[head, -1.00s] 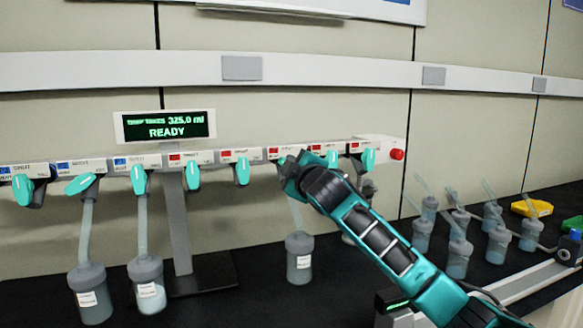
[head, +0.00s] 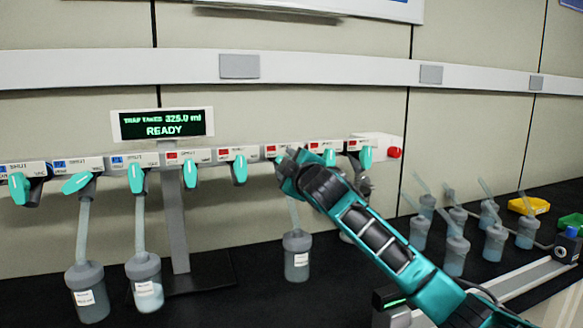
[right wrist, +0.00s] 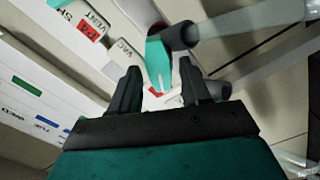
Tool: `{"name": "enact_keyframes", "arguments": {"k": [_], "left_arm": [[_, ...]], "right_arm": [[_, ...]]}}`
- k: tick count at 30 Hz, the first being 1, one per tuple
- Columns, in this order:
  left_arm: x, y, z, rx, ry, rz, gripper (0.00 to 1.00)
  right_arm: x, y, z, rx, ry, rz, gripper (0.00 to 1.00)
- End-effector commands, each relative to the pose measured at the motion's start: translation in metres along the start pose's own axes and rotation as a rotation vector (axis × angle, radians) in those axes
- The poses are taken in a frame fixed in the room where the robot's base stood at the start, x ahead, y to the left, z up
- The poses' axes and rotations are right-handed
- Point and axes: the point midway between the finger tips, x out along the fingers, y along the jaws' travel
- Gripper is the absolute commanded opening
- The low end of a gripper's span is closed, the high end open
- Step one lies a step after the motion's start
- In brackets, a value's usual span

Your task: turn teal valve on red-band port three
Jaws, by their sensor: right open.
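The manifold carries a row of ports with teal valves. The red-band port three label (head: 270,151) shows just left of my right gripper (head: 287,172), which hides its valve in the head view. In the right wrist view, the teal valve (right wrist: 158,58) lies between the spread fingers of my right gripper (right wrist: 159,72), beside a red label (right wrist: 88,31) that seems to read 3. The fingers are open with gaps at the valve's sides; I cannot tell whether either touches it. My left gripper is out of view.
A display (head: 162,124) reads READY. Several loose flasks (head: 456,255) and a yellow tray (head: 530,207) stand at right. A red knob (head: 395,152) ends the manifold.

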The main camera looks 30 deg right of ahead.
Motion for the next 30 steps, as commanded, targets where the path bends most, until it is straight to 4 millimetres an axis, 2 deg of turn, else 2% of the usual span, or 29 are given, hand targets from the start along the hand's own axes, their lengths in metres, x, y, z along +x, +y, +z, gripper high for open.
{"name": "enact_keyframes", "arguments": {"k": [5, 8, 21, 25, 30], "left_arm": [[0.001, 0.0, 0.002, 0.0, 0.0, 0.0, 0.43], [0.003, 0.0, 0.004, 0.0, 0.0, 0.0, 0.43], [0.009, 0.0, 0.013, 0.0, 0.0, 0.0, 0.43], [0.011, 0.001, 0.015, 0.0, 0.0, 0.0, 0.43], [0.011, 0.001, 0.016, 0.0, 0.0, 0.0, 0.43]], "right_arm": [[-0.011, -0.001, 0.001, 0.0, 0.001, 0.0, 0.47], [-0.025, -0.001, 0.001, -0.001, 0.001, 0.001, 0.47], [-0.102, -0.002, 0.001, -0.002, 0.001, -0.001, 0.47], [-0.117, -0.001, 0.001, -0.002, 0.0, 0.0, 0.47], [-0.127, 0.0, 0.0, -0.001, 0.001, 0.0, 0.47]]}}
